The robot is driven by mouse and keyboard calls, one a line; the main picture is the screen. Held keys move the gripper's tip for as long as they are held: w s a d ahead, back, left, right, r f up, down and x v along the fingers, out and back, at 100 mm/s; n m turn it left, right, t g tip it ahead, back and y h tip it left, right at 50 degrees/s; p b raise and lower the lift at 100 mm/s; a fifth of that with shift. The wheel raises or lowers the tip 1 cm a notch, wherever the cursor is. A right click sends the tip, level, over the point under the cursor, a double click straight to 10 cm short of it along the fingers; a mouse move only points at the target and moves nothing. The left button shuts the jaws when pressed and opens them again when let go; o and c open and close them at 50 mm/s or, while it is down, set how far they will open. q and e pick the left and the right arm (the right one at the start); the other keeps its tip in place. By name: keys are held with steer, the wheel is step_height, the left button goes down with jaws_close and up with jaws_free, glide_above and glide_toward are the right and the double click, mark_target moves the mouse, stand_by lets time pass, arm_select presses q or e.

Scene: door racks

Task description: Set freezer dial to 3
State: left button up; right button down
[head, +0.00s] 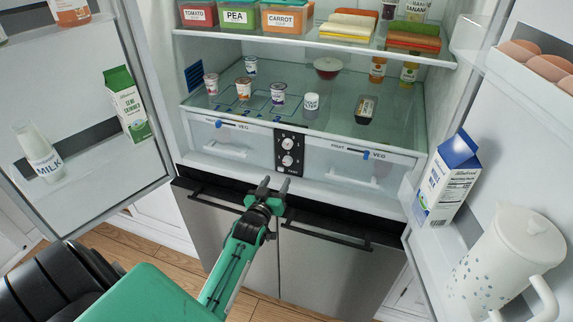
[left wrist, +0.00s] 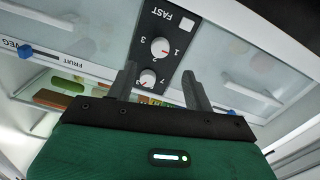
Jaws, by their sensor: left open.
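The black control panel (head: 289,153) is on the front of the fridge's lower drawer row, between two drawers. It carries two pale round dials, an upper one (head: 287,143) and a lower one (head: 287,160). In the left wrist view the panel appears upside down; the dial by FAST (left wrist: 160,46) has 1 and 3 beside it, and the other dial (left wrist: 147,79) has a 7 nearby and is partly hidden by my gripper. No freezer label is readable. My left gripper (head: 275,184) is open and empty, just below and in front of the panel. My right gripper is not in view.
Both fridge doors stand open, with a green milk carton (head: 127,104) left and a blue milk carton (head: 447,180) and white jug (head: 508,255) right. A glass shelf (head: 340,110) with small pots is above the panel. Dark handles (head: 325,236) lie below.

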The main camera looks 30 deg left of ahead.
mark_target(287, 163)
arm_select(q)
steer(key=p+x, duration=0.1)
steer(key=x, duration=0.7)
steer(key=shift+w+a, duration=0.1)
steer(key=shift+w, duration=0.25)
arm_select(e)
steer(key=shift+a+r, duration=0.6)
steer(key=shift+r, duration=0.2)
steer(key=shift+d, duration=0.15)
arm_select(q)
steer(key=shift+c, duration=1.1)
steer(key=c, duration=0.7)
steer(key=shift+c, duration=0.2)
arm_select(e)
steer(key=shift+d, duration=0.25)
